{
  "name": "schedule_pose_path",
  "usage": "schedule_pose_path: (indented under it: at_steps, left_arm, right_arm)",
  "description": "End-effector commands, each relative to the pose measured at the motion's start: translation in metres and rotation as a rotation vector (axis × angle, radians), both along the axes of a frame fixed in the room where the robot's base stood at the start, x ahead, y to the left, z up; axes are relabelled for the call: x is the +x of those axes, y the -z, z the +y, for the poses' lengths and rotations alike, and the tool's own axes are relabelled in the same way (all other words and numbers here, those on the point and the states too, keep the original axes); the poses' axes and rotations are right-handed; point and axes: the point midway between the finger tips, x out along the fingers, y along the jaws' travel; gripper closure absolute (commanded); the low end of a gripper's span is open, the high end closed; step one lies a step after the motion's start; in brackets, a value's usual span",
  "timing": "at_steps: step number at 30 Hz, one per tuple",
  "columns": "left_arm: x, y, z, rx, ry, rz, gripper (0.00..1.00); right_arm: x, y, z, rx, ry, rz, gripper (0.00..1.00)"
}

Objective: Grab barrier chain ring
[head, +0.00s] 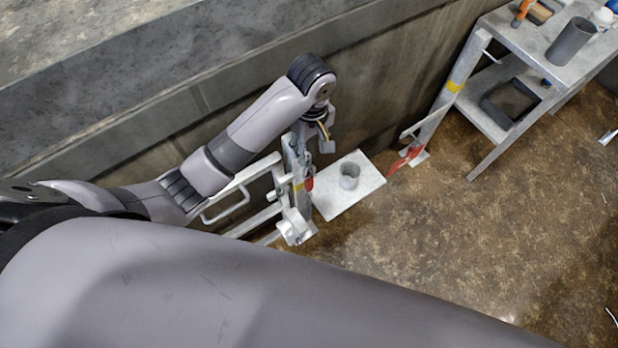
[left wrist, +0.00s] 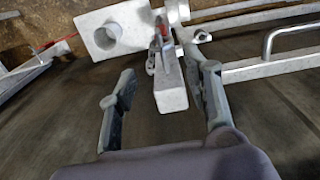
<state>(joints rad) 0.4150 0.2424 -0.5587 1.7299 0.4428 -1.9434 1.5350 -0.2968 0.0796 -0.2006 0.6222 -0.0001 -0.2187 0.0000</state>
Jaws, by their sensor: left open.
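My left gripper (head: 325,138) is above and beside the top of a grey-white post (head: 298,165) by the wall. In the left wrist view, its two fingers (left wrist: 165,72) are spread wide and empty, with the post's pale top (left wrist: 171,92) between them in the picture. Whether the fingers are level with the post is unclear. A small red piece (head: 308,183) hangs at the post's side and also shows in the left wrist view (left wrist: 164,30). It may belong to the barrier chain; the ring itself is too small to make out. My right gripper is not in view.
A workbench (head: 535,40) stands at upper right.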

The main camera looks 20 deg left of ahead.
Motion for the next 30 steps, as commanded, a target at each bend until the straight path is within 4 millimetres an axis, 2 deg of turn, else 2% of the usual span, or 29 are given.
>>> schedule_pose_path:
  at_steps: [12,22,30]
  left_arm:
    - [-0.001,0.088,0.001,0.001,-0.001,0.003,0.55]
    - [-0.001,0.116,0.001,0.0,0.0,0.002,0.55]
    - [-0.001,0.157,0.0,0.0,0.001,0.001,0.55]
  right_arm:
    - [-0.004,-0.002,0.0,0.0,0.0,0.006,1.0]
    - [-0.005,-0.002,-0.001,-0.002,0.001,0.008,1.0]
    - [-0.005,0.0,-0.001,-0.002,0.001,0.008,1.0]
